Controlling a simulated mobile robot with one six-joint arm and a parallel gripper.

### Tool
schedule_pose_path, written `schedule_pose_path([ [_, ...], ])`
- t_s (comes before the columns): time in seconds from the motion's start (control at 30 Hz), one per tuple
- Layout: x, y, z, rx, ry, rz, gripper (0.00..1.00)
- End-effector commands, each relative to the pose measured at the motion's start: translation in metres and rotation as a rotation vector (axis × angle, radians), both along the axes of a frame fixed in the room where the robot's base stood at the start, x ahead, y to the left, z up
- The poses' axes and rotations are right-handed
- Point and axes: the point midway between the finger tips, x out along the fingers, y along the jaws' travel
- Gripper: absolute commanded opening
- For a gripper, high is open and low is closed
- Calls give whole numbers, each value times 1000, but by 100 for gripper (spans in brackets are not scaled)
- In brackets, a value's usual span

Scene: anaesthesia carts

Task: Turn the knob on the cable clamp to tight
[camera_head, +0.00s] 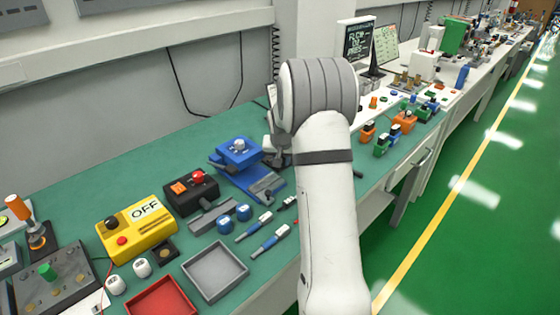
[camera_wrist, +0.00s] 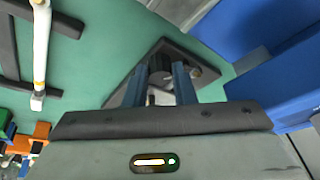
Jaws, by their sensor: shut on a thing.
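In the wrist view, my gripper (camera_wrist: 162,82) has its two fingers closed on the sides of a small dark round knob (camera_wrist: 161,76). The knob is on the cable clamp, whose dark flat base (camera_wrist: 208,74) lies on the green bench top. A pale metal part shows between the fingers, partly covered by them. I see no readable mark for the knob's setting. In the head view, my gripper (camera_head: 277,150) is down at the bench behind my arm, and the clamp cannot be made out there.
A blue fixture (camera_head: 240,155) stands close to the left of my gripper in the head view. Large blue blocks (camera_wrist: 280,90) fill the right of the wrist view. Orange and green blocks (camera_head: 383,145) stand right of my arm. A grey tray (camera_head: 214,272) lies nearer.

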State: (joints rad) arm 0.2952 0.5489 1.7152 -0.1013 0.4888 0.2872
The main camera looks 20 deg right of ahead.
Motion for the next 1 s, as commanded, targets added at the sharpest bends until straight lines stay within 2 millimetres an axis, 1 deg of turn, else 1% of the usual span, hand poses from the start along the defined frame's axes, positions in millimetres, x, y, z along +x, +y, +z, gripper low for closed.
schedule_pose_path([
  [0.23, 0, 0, 0, 0, -2, -49, 1],
  [0.6, 0, 0, 0, 0, -1, -53, 1],
  [0.63, 0, 0, 0, 0, -1, -53, 26],
  [0.87, 0, 0, 0, 0, 0, -52, 45],
  [1.0, 0, 1, 0, 1, -1, -52, 45],
])
